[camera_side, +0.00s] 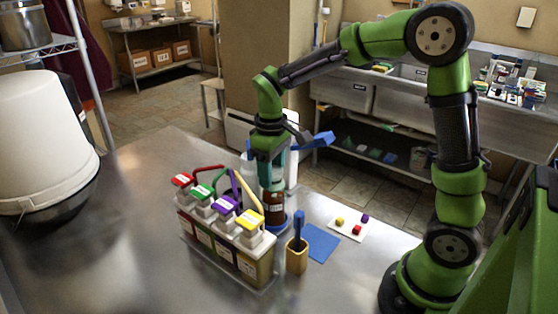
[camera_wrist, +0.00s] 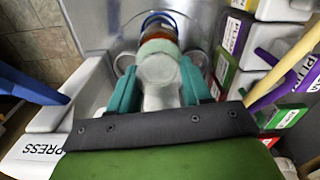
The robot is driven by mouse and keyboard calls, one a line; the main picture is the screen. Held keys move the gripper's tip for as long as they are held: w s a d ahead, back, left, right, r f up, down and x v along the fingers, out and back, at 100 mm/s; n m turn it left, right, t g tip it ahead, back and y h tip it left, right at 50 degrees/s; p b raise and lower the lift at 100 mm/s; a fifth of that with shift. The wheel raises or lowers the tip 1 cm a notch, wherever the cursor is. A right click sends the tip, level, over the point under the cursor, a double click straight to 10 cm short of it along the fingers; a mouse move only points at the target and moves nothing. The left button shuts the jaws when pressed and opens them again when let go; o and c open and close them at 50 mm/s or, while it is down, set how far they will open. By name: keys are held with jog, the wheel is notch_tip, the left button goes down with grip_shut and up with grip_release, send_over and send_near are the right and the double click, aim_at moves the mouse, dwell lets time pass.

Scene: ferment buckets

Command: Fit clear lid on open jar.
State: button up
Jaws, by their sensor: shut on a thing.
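My gripper (camera_wrist: 159,88) points down with its two teal fingers shut on the clear lid (camera_wrist: 160,70), a pale, see-through round piece. In the side view my gripper (camera_side: 271,170) is right above the open jar (camera_side: 274,207), which is reddish brown with a label and stands upright on a blue base. The jar's brown upper part (camera_wrist: 158,36) shows just beyond the lid in the wrist view. The lid is over or at the jar's mouth; I cannot tell whether it touches the rim. The fingers hide the lid in the side view.
A rack of buckets (camera_side: 228,245) with red, green, purple and yellow tops stands close left of the jar. A white press (camera_wrist: 42,150) is close on the other side.

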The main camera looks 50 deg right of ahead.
jog(key=shift+f, duration=0.65)
dwell(1.7)
jog(key=o, duration=1.1)
jog(key=shift+o, duration=0.3)
jog(key=o, duration=0.4)
jog(key=shift+c, duration=0.2)
jog(key=shift+r, duration=0.1)
jog(key=shift+r, duration=3.9)
